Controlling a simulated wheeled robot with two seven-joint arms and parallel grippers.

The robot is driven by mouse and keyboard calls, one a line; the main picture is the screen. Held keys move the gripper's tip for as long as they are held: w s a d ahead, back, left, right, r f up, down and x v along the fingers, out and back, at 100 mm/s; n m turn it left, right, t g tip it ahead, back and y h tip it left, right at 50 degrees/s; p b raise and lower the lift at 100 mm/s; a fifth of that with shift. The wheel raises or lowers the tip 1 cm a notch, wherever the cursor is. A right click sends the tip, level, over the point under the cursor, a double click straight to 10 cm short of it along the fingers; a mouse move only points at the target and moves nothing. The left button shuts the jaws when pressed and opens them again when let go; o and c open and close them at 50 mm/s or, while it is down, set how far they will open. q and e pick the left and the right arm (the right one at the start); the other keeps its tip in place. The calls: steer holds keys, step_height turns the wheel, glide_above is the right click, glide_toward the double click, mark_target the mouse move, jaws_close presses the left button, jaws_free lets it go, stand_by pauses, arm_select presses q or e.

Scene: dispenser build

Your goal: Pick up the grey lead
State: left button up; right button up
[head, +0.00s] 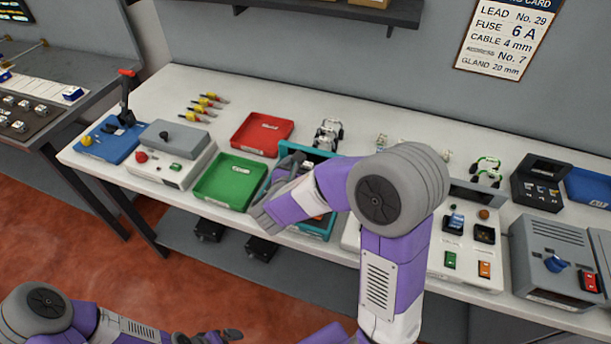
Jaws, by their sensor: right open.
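I cannot pick out the grey lead for certain. A pale grey-white bundle with dark parts (328,134) lies on the bench behind the teal tray (318,154); it is too small to name surely. My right gripper (274,192) is open over the left part of the teal tray, beside the green tray (229,182). I see nothing held in it. My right arm hides much of the teal tray and what lies in it. My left gripper (207,338) is low at the bottom edge, away from the bench, partly cut off.
Green-ended leads (486,168), a black box (540,182) and a grey machine (558,262) stand right. A shelf (330,10) overhangs the back.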

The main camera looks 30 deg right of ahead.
mark_target(306, 165)
steer(key=x, duration=0.4)
steer(key=shift+w+f+b, duration=0.15)
steer(key=shift+b, duration=0.2)
steer(key=c, duration=1)
